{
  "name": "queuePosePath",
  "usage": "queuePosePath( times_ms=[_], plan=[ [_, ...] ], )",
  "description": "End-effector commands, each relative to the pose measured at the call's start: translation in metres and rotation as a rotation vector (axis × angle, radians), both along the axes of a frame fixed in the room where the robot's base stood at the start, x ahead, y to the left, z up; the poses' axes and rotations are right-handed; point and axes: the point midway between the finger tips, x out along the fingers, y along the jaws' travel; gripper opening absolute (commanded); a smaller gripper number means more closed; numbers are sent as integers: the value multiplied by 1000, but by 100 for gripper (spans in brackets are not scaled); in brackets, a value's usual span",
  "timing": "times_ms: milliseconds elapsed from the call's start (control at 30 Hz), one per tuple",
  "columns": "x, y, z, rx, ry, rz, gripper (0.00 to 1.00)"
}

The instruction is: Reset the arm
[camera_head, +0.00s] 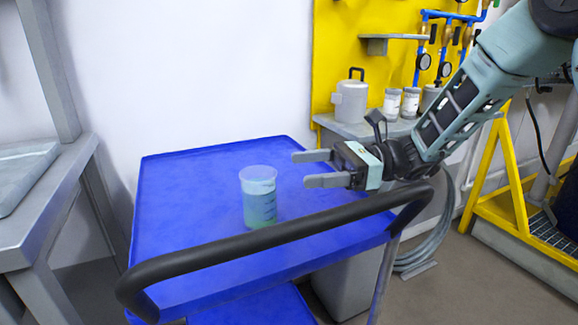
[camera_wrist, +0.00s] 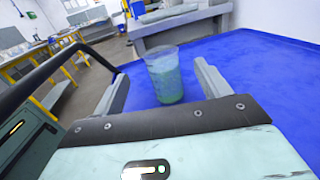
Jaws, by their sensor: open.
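My gripper (camera_head: 318,168) is above the right part of the blue cart top, its two grey fingers apart and pointing left. It is empty. A clear beaker (camera_head: 259,200) with green liquid stands upright on the cart, left of the fingertips and apart from them in the head view. In the wrist view my gripper (camera_wrist: 160,88) shows its fingers to either side of the beaker (camera_wrist: 164,76), which stands beyond them. My arm reaches in from the upper right in the head view.
The blue cart (camera_head: 190,190) has a dark handle bar (camera_head: 270,240) along its near side, below my gripper. A grey bench (camera_head: 40,200) stands at left. A yellow panel (camera_head: 345,40) with gauges and a grey canister (camera_head: 350,102) are behind. The cart top left of the beaker is clear.

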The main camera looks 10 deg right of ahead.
Motion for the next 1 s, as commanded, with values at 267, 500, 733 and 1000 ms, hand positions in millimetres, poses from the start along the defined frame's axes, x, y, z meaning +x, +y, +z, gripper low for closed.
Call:
queuePosePath(
  times_ms=[267,500,733,1000],
  plan=[
    [0,-6,0,0,0,0,76],
    [0,-6,10,0,-1,0,76],
    [0,-6,52,0,0,0,76],
    [0,-6,80,0,0,0,76]
  ],
)
